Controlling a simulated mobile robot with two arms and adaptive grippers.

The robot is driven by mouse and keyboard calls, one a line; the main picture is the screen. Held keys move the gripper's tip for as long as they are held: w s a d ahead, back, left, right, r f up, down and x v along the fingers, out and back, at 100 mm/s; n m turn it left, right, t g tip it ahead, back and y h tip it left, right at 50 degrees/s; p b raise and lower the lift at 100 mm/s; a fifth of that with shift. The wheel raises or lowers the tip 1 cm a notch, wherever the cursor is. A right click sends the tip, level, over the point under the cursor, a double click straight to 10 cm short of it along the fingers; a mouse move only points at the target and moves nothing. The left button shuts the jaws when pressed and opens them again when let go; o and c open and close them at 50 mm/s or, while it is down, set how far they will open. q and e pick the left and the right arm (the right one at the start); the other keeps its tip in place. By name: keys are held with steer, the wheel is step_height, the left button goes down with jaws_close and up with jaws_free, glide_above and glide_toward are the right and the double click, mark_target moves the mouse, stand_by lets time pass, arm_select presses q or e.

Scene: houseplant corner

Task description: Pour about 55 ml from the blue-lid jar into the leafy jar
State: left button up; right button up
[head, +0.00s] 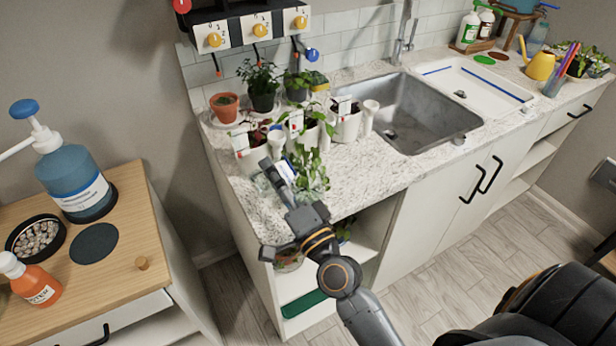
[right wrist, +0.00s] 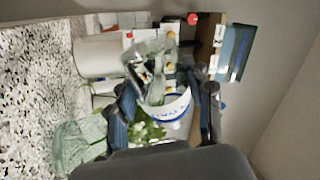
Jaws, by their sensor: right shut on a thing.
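My right gripper (head: 277,178) is over the front left part of the counter. In the right wrist view its fingers (right wrist: 166,112) are shut around a clear jar (right wrist: 152,75) with a white and blue band, probably the blue-lid jar. The jar looks tilted; its lid and liquid level cannot be made out. The leafy jar (head: 313,178), clear with green leaves, is just right of the gripper in the head view. A clear glass shape at the lower left of the right wrist view may be the same jar. My left gripper is not in view.
Several potted plants (head: 262,84) and white pots stand behind the gripper. A sink (head: 420,105) is to the right. The speckled counter (head: 365,170) is bare between the leafy jar and the sink. A wooden side table (head: 130,240) with a blue pump bottle (head: 75,180) is at left.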

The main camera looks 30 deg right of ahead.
steer(key=shift+d+r+m+h+p, duration=0.35)
steer(key=shift+m+h, duration=0.05)
steer(key=shift+m, duration=0.3)
steer(key=shift+d, duration=0.1)
steer(key=shift+m, duration=0.3)
steer(key=shift+a+f+m, duration=0.1)
steer(key=shift+a+m, duration=0.2)
steer(key=shift+a, duration=0.05)
steer(key=shift+f+m+h, duration=0.2)
steer(key=shift+m+h, duration=0.3)
steer(key=shift+m, duration=0.2)
steer(key=shift+d+r+m, duration=0.15)
steer(key=shift+r+m, duration=0.05)
steer(key=shift+m, duration=0.4)
